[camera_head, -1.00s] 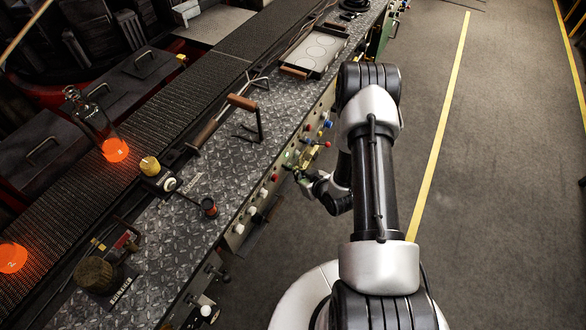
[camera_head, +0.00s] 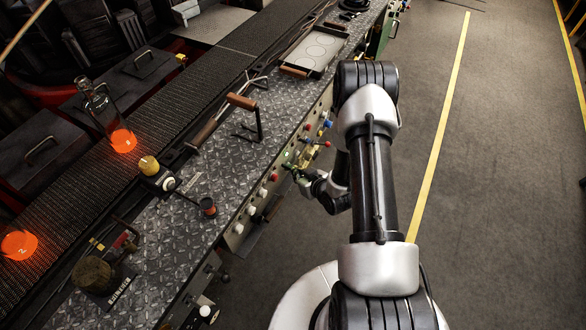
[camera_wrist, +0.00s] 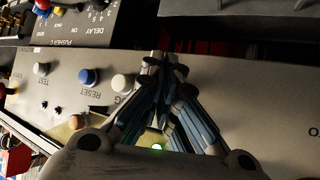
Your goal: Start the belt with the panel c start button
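My gripper (camera_head: 296,172) is at the control panel (camera_head: 255,200) on the near side of the machine. In the wrist view its fingers (camera_wrist: 165,66) are together at the tips, with nothing seen between the tips, in front of the panel face. The blue RESET button (camera_wrist: 88,77) and a white button (camera_wrist: 122,83) are left of the fingers. I cannot read which button is the start button, and the fingers hide part of the panel. The belt (camera_head: 75,190) carries a glowing bottle (camera_head: 122,139).
A second glowing orange piece (camera_head: 18,245) is on the belt at the left. The PUSHER C box (camera_wrist: 75,22) is above the panel. The floor at right is clear.

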